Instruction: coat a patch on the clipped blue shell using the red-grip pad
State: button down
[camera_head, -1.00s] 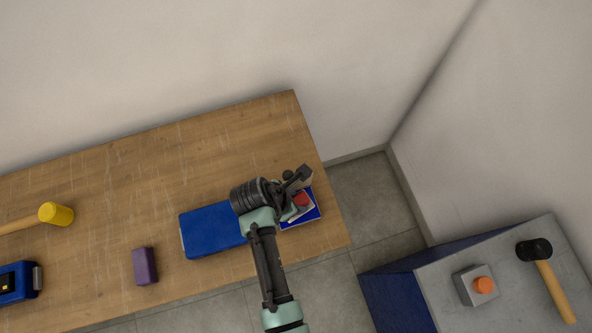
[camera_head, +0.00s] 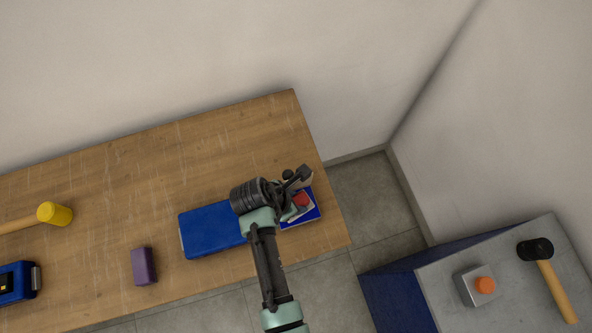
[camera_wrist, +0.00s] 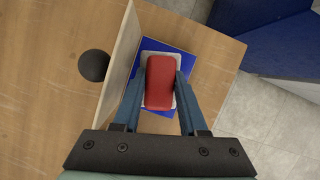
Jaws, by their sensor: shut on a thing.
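My gripper (camera_wrist: 158,100) is shut on the red-grip pad (camera_wrist: 160,82), which has a red block handle and a pale plate under it. The pad also shows in the head view (camera_head: 301,200), partly behind my wrist. It is over a flat blue surface (camera_wrist: 181,57) near the table's right end; I cannot tell whether it touches. A long blue piece (camera_head: 208,230), likely the shell, lies left of my wrist. My arm hides whether it joins the blue under the pad. No clip is clearly visible.
A tan upright panel (camera_wrist: 120,65) and a black ball (camera_wrist: 93,65) stand close beside the pad. A purple block (camera_head: 144,266), yellow mallet (camera_head: 56,214) and blue device (camera_head: 14,282) lie left on the table. A cart (camera_head: 440,290) stands right. The table's back middle is clear.

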aim_at(296, 196)
jog(key=shift+f, duration=0.4)
jog(key=shift+f, duration=0.1)
dwell(1.7)
jog(key=shift+s, duration=0.1)
notch_tip(296, 196, up, 7)
jog(key=p, duration=0.8)
dwell(0.7)
